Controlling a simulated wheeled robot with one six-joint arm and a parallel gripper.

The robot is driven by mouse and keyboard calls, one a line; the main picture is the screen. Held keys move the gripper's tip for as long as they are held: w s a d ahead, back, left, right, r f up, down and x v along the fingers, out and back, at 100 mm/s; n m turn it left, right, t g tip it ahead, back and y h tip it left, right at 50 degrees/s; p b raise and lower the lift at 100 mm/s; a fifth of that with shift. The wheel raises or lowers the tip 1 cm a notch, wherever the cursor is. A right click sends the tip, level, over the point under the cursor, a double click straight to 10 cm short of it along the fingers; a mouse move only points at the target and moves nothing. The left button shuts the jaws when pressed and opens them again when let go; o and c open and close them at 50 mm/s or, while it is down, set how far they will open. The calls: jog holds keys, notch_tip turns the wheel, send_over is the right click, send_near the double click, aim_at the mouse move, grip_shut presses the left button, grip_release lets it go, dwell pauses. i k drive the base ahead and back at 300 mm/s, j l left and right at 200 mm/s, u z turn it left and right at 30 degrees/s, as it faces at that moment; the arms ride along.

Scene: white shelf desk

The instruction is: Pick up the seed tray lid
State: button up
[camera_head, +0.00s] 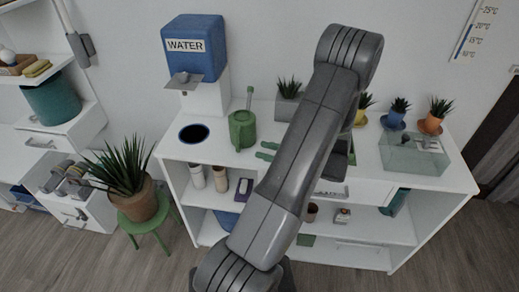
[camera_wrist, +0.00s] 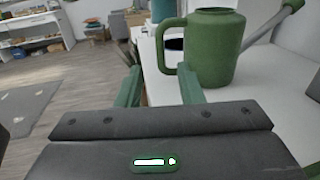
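A clear, box-shaped cover (camera_head: 412,158), which looks like the seed tray lid, sits at the right end of the white desk top. Small items show through it, but I cannot tell whether a tray is under it. My gripper (camera_head: 266,151) is over the middle-left of the desk, well to the left of the cover. Its two green fingers stand apart with nothing between them, also in the wrist view (camera_wrist: 160,88). The cover does not show in the wrist view. My arm hides part of the desk's middle.
A green watering can (camera_head: 242,130) stands just ahead of my gripper and fills much of the wrist view (camera_wrist: 212,48). A blue water tank (camera_head: 194,48) stands behind it. Potted plants (camera_head: 393,120) line the back, close behind the cover. A plant on a green stool (camera_head: 137,200) stands left.

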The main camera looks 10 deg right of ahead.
aim_at(401, 151)
jog(key=z, duration=1.9)
